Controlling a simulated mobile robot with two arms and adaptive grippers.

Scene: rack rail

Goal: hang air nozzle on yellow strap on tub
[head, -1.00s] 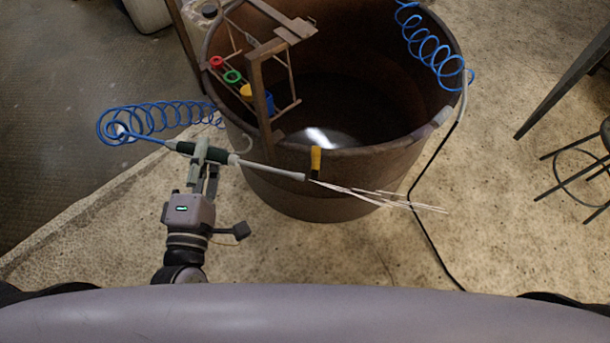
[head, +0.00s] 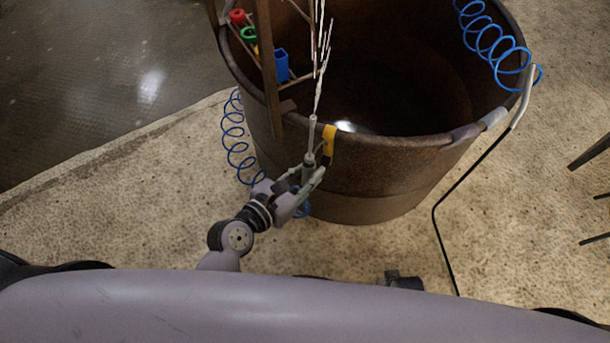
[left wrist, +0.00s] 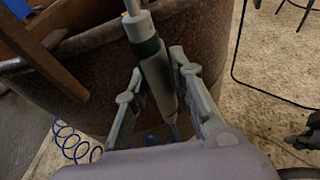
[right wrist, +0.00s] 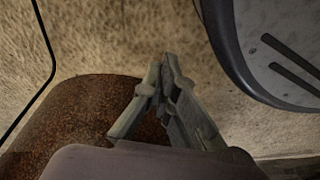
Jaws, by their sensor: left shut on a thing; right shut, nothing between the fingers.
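The yellow strap (head: 329,140) hangs over the near rim of the brown tub (head: 390,165). The nozzle is just left of the strap; I cannot tell whether they touch. My right gripper (right wrist: 160,78) is shut and empty, low beside the tub.
A wooden frame (head: 266,70) with red, green and blue pieces stands at the tub's left rim. Stool legs (head: 592,150) stand far right.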

